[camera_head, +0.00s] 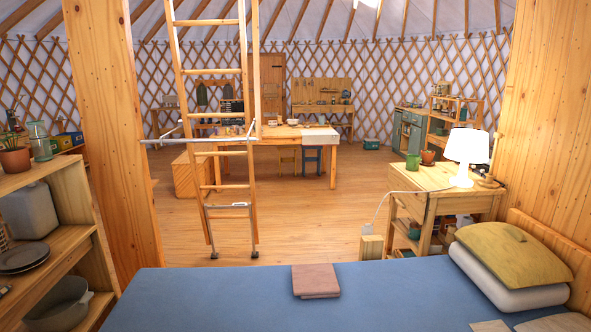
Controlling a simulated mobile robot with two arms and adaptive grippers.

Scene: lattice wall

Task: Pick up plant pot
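A terracotta plant pot (15,161) with a small green plant stands upright on top of the wooden shelf unit at the far left. A glass jar or lantern (39,142) stands just to its right. A smaller reddish-brown pot (428,157) sits on the wooden bedside table at the right, beside a green mug (412,162). I cannot tell whether it holds a plant. Neither of my grippers shows in the head view.
A blue-covered bed (230,300) with a folded pink cloth (316,281) spans the front. A wooden ladder (228,185) and a thick post (115,130) stand in the left half. A lit lamp (467,150) is on the bedside table (450,179). The floor (310,215) mid-room is clear.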

